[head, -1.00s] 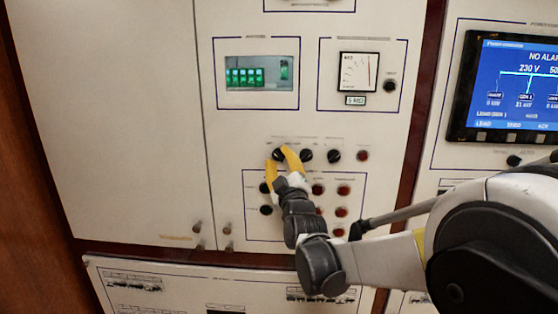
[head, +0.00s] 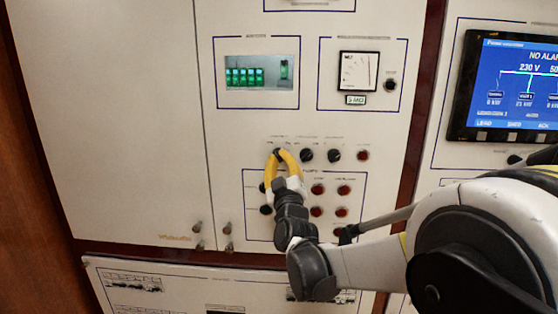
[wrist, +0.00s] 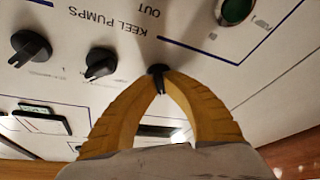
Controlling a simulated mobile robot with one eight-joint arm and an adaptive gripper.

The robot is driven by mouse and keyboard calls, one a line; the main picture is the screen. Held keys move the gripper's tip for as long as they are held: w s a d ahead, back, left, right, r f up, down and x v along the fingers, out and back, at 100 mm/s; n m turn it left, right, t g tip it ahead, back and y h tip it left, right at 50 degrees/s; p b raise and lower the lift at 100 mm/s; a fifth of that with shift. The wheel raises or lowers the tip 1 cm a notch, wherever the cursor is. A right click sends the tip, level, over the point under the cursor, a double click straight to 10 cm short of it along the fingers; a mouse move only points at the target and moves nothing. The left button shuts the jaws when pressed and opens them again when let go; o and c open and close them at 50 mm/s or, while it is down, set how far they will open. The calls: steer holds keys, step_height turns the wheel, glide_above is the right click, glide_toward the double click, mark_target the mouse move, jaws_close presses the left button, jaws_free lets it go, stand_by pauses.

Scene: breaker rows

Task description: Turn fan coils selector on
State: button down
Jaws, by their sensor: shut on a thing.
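A row of black selector knobs runs across the panel in the head view. My gripper (head: 279,154) has its yellow fingers closed around the leftmost knob (head: 278,152), largely hidden between the fingertips. In the wrist view this knob (wrist: 158,73) sits between the fingertips with its pointer showing. Its label is too small to read, so I cannot tell by text that it is the fan coils selector. The middle knob (head: 306,155) and right knob (head: 334,156) stand free beside it.
A red button (head: 362,155) ends the row. Below are red lamps (head: 317,189) and a black knob (head: 266,210) close to my gripper. The blank panel at left is clear.

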steer(key=m+h, duration=0.1)
steer(key=m, duration=0.1)
steer(key=m+t+h, duration=0.1)
steer(key=m, duration=0.2)
steer(key=shift+a+h, duration=0.1)
steer(key=shift+h, duration=0.2)
steer(key=m+h, duration=0.1)
steer(key=m, duration=0.2)
steer(key=m+h, duration=0.2)
steer(key=m, duration=0.2)
steer(key=shift+h, duration=0.3)
steer(key=m+h, duration=0.1)
steer(key=m, duration=0.2)
steer(key=m+g+h+p, duration=0.1)
steer(key=m, duration=0.2)
steer(key=shift+a+r+h, duration=0.1)
steer(key=shift+h, duration=0.3)
steer(key=shift+m+g+h+p, duration=0.6)
steer(key=shift+m+h, duration=0.1)
steer(key=shift+m, duration=1.1)
steer(key=c, duration=1.5)
jaws_free()
